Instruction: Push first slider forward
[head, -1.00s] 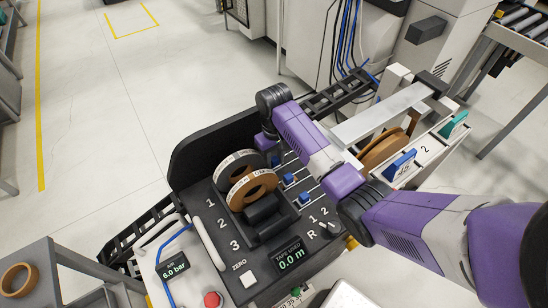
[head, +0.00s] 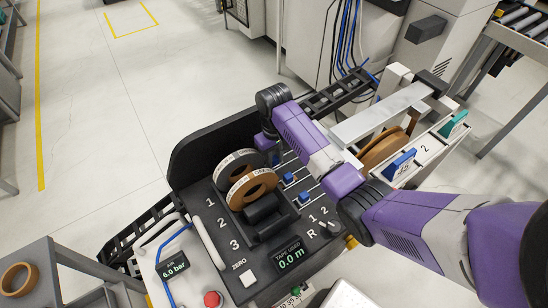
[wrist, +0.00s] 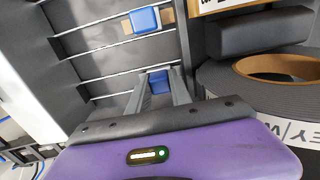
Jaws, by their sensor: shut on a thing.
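The control panel carries blue sliders on thin metal rails beside the tape rolls. The first slider (head: 275,160) is at the far end of the row in the head view, partly hidden by my arm. In the wrist view the first slider (wrist: 159,84) is blue and sits between my fingers. My gripper (wrist: 160,74) is shut on it. In the head view the fingers are mostly hidden behind my purple wrist. The second slider (head: 288,179) stands beside it, also seen in the wrist view (wrist: 146,19). The third slider (head: 304,197) is nearer the panel's front.
Two tape rolls (head: 252,187) stand close to the sliders, and one grey roll (wrist: 260,90) is near my fingers in the wrist view. A dark guard (head: 205,145) rises behind the panel. The tape display (head: 289,254) reads 0.0 m.

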